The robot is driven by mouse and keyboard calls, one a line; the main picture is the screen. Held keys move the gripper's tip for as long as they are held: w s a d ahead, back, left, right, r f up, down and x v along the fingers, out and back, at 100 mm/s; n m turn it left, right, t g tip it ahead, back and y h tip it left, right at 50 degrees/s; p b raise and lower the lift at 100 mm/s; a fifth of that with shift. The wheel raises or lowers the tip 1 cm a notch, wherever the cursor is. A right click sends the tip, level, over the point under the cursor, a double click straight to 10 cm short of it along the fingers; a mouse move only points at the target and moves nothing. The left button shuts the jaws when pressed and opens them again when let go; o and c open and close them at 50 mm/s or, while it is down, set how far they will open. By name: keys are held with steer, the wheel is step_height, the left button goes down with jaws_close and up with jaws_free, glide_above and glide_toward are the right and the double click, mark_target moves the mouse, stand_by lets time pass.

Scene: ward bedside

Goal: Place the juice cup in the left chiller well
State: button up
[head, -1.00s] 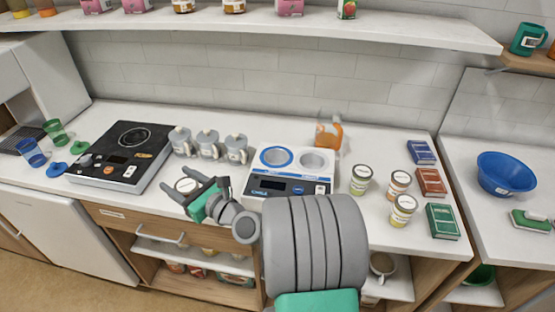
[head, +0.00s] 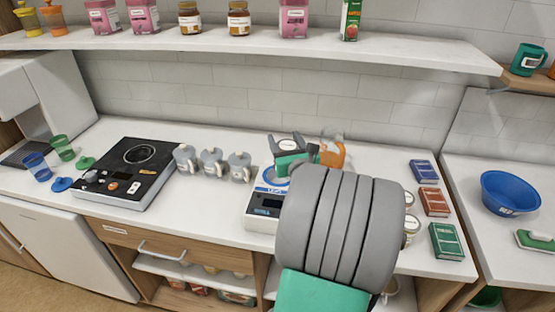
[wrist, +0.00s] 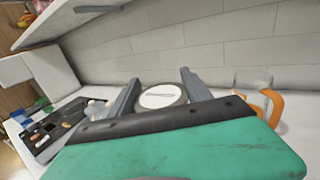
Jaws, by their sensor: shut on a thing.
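My gripper (head: 290,148) is shut on a round white-lidded cup, which I take as the juice cup (head: 288,145). The wrist view shows its pale lid (wrist: 162,96) between the two grey fingers; its lower part is hidden by the gripper. The chiller (head: 262,207) is a white unit with a dark front panel. Its left well has a blue rim (head: 270,178), partly covered by my gripper and arm. The right well is hidden behind my arm. The cup appears raised above the back of the chiller; its exact height is unclear.
An orange-handled jug (head: 333,155) stands close behind, right of my gripper. Several grey lidded cups (head: 211,162) stand left of the chiller, beside a black hob (head: 140,165). A shelf (head: 250,42) hangs above.

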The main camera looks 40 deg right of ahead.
steer(key=w+d+f, duration=0.2)
steer(key=w+f, duration=0.3)
steer(key=f, duration=0.4)
steer(key=shift+w+f, duration=0.2)
steer(key=shift+w, duration=0.15)
steer(key=shift+f+b, duration=0.5)
steer(key=shift+f, duration=0.05)
steer(key=o, duration=1.6)
steer(key=shift+c, duration=0.2)
